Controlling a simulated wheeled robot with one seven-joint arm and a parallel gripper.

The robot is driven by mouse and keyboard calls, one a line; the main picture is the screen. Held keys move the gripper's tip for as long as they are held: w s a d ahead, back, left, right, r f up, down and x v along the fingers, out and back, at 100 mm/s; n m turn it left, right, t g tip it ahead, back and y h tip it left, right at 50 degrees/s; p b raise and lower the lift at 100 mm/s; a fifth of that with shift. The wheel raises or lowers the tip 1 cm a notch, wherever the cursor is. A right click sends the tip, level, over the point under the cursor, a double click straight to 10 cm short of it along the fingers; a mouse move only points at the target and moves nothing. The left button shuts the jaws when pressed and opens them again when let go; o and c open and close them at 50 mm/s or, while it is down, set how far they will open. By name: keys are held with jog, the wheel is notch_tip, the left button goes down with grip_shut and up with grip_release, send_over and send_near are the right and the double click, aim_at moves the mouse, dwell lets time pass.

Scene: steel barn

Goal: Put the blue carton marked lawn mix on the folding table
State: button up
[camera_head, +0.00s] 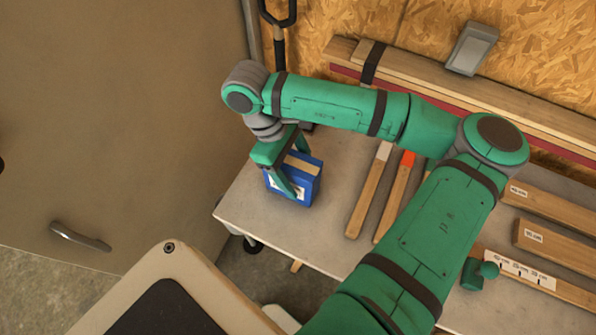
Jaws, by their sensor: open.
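A blue carton (309,187) with a tan strip across its top and a pale label on its front stands upright on a grey tabletop, near its left end. The label is too small to read. My green gripper (294,172) is open at the carton, with one finger in front of its near face. The other finger is partly hidden behind the carton, so I cannot tell whether either finger touches it. I cannot tell whether this grey top (335,222) belongs to the folding table.
Wooden strips (370,190), one with an orange end (407,158), lie right of the carton. Boards (555,208) and a small green knobbed object (480,273) lie at the right. Long planks (480,100) run along the chipboard wall. A tan door (110,120) with a handle (80,237) fills the left.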

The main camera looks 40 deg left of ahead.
jog(key=v, duration=1.1)
jog(key=shift+a+r, duration=0.2)
jog(key=shift+r, duration=0.05)
